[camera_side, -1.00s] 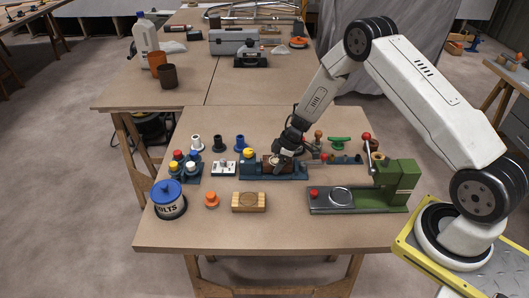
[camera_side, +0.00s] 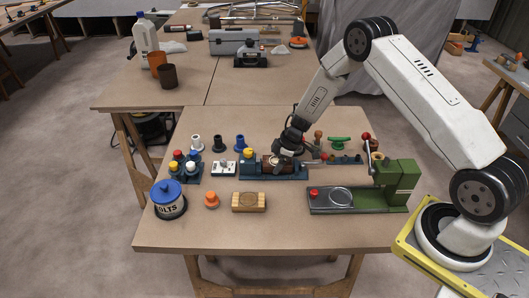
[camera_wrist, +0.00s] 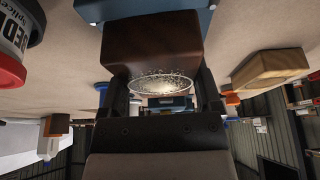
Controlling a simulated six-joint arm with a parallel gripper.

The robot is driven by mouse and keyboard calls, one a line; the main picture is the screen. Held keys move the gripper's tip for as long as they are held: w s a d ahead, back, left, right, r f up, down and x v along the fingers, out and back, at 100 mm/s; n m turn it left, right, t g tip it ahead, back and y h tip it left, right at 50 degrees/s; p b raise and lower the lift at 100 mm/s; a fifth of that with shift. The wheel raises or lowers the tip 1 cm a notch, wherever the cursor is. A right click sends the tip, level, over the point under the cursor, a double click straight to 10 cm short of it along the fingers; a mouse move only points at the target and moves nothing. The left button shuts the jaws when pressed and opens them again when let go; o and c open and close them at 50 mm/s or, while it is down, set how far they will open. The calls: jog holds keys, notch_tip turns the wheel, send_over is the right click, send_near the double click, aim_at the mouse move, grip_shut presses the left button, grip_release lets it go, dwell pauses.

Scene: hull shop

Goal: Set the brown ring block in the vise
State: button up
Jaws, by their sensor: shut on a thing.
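The brown ring block (camera_wrist: 155,42) fills the upper middle of the wrist view, with a pale speckled round face (camera_wrist: 160,86) towards the camera. My gripper (camera_wrist: 160,98) is shut on it, one dark finger on each side. In the side view the block (camera_side: 267,161) shows small beside my gripper (camera_side: 281,162), at the blue vise (camera_side: 249,172). The vise lies mid-table, with a yellow knob at its left end. The block is at or just above the vise; my gripper hides whether it is fully seated.
A white switch plate (camera_side: 223,168) and a rack of coloured caps (camera_side: 186,168) stand left of the vise. A wooden block (camera_side: 249,202), an orange knob (camera_side: 211,200) and a blue-lidded tin (camera_side: 169,201) are in front. A green machine (camera_side: 395,185) stands right. The front table edge is clear.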

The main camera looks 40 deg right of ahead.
jog(key=shift+f, duration=0.55)
jog(key=o, duration=1.1)
jog(key=shift+c, duration=0.2)
jog(key=shift+v, duration=5.5)
